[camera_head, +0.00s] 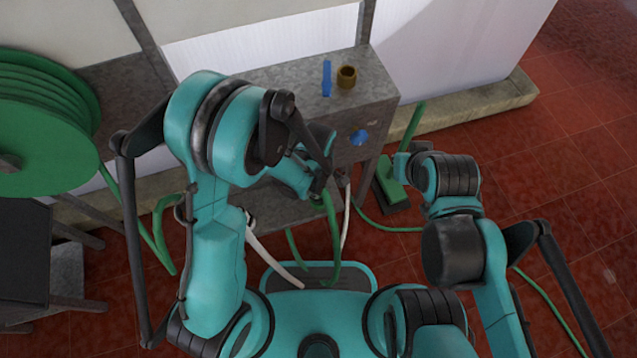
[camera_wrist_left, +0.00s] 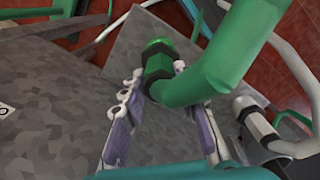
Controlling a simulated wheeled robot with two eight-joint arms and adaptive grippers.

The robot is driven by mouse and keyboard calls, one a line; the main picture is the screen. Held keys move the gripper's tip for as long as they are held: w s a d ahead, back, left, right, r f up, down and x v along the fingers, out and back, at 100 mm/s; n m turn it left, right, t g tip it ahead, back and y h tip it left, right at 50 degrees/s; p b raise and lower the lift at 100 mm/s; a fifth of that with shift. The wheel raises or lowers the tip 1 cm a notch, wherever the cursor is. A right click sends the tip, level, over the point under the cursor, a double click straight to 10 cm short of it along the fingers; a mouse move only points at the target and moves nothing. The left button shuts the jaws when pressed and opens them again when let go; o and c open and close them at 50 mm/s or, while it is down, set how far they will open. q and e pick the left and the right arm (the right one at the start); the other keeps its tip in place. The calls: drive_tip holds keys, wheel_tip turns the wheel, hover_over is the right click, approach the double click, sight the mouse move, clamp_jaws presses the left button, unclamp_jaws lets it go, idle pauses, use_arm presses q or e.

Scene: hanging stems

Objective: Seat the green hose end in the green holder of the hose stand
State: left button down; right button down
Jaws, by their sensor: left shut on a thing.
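The green hose (camera_head: 334,245) rises from below to my left gripper (camera_head: 318,188) in front of the grey hose stand (camera_head: 268,205) in the head view. In the left wrist view, my left gripper (camera_wrist_left: 158,76) is shut on the green hose end (camera_wrist_left: 158,52), its fingers on both sides. The end has a green tip and a dark collar, and the hose bends away to the right. The grey surface of the stand lies behind it. I cannot make out the green holder in either view. My right arm (camera_head: 452,178) is at the right; its gripper does not show.
A white hose with a grey end (camera_wrist_left: 249,115) is close to the right of the green hose. A brass-coloured ring (camera_head: 347,76) and a blue piece (camera_head: 326,78) sit on the stand's top. A green reel (camera_head: 45,120) stands left, a green brush (camera_head: 390,178) right.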

use_arm(q)
drive_tip(key=shift+f, duration=0.75)
drive_tip(key=shift+f, duration=0.35)
idle(0.3)
drive_tip(key=c, duration=1.1)
unclamp_jaws()
drive_tip(key=shift+r, duration=0.1)
